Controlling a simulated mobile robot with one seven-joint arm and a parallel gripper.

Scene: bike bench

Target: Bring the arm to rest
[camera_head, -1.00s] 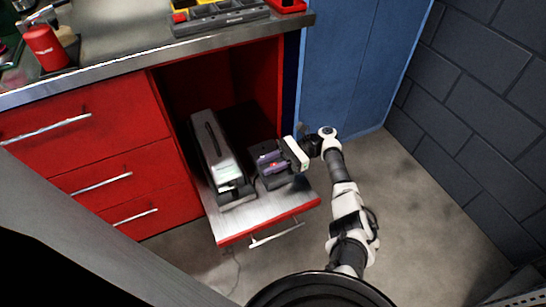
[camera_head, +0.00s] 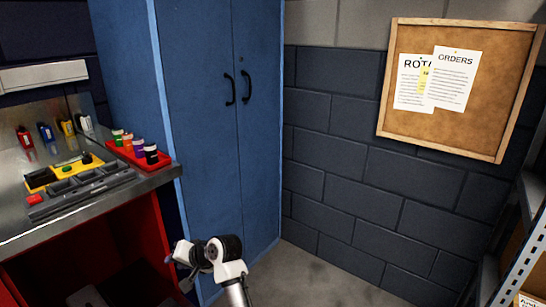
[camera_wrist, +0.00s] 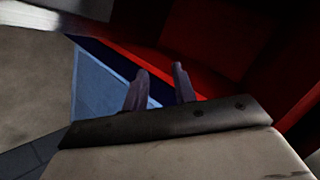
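My arm (camera_head: 228,268) shows at the bottom of the head view, white with a dark joint, in front of the blue cabinet and beside the bench's right end. In the wrist view my gripper (camera_wrist: 160,70) has two dark fingers standing apart, with nothing between them. Beyond the fingers are red bench panels (camera_wrist: 185,50) and a blue surface (camera_wrist: 100,85). In the head view I cannot make out the fingers clearly.
The bench top (camera_head: 30,205) at left holds a grey and yellow organiser (camera_head: 80,185) and a red tray (camera_head: 140,155) of small bottles. The blue cabinet (camera_head: 210,120) is shut. A cork board (camera_head: 450,135) hangs on the wall. Shelving (camera_head: 520,245) stands at far right.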

